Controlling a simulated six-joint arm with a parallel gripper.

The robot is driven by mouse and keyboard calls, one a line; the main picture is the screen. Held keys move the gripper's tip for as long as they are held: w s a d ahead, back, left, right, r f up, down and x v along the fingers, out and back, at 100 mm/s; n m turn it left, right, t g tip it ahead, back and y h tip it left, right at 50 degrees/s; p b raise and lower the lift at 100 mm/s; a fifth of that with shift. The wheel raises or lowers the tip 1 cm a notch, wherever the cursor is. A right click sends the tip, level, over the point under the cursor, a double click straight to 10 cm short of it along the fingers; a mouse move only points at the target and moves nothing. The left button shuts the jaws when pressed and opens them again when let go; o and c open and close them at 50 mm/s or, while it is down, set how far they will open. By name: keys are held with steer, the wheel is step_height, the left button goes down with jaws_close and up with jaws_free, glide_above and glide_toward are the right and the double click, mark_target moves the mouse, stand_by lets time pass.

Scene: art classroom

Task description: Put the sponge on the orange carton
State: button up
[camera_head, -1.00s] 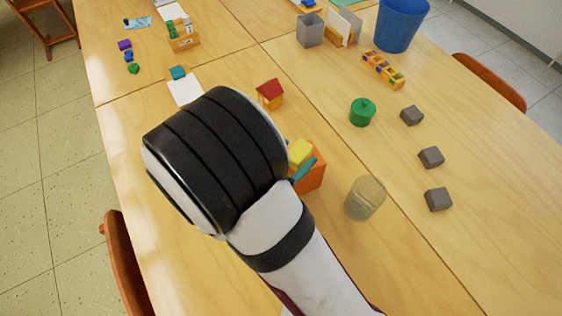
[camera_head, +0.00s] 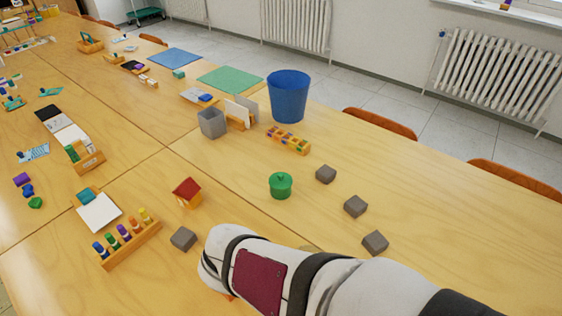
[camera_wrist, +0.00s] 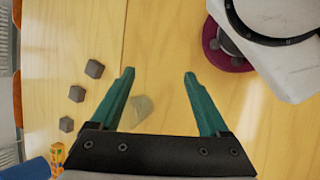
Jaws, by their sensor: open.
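My gripper (camera_wrist: 159,73) is open in the wrist view, with its two teal fingers wide apart and nothing between them. It is hidden in the head view, where my arm fills the lower middle. The yellow sponge shows in neither current view. A sliver of orange (camera_head: 230,297) at the arm's lower edge seems to be the orange carton; the rest is hidden. In the earlier head view the sponge sat on top of the orange carton, close to a teal finger.
A clear cup (camera_wrist: 142,107) stands on the table below the fingers. Grey blocks (camera_head: 355,206), a green pot (camera_head: 281,185), a red-roofed house (camera_head: 187,192), a rack of coloured pegs (camera_head: 128,240) and a blue bin (camera_head: 288,97) stand around.

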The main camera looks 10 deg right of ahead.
steer(key=s+a+m+y, duration=0.1)
steer(key=m+y, duration=0.1)
steer(key=m, duration=0.2)
steer(key=s+a+r+m+y, duration=0.1)
steer(key=m+y, duration=0.2)
steer(key=m, duration=0.2)
steer(key=s+a+r+m+y, duration=0.1)
steer(key=m+y, duration=0.2)
steer(key=m, duration=0.2)
steer(key=shift+s+r+t, duration=0.2)
steer(key=shift+s+t, duration=0.1)
steer(key=shift+s, duration=0.1)
